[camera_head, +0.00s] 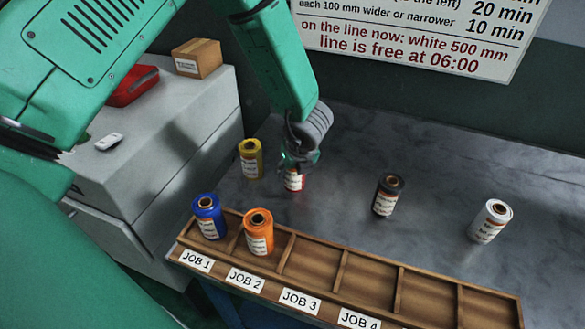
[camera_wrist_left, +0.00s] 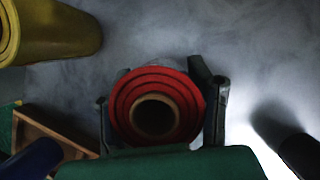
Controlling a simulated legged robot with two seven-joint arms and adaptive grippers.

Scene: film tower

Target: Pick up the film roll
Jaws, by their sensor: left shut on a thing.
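A red film roll (camera_head: 294,181) with a white label stands at the grey table's back left, partly hidden by my left gripper (camera_head: 299,160). In the left wrist view the red roll (camera_wrist_left: 155,107) shows from above, its brown core in the middle, between the two fingers of my left gripper (camera_wrist_left: 160,108). The gripper is shut on it. I cannot tell whether the roll touches the table. Other rolls stand apart: yellow (camera_head: 251,158), black (camera_head: 388,194) and white (camera_head: 490,221). The blue roll (camera_head: 208,215) and orange roll (camera_head: 259,231) stand in the tray. My right gripper is not in view.
A wooden tray (camera_head: 340,270) with compartments labelled JOB 1 to JOB 4 lies along the table's front edge; blue is at JOB 1, orange at JOB 2. A grey cabinet (camera_head: 165,150) at left bears a cardboard box (camera_head: 197,58) and a red object (camera_head: 133,86).

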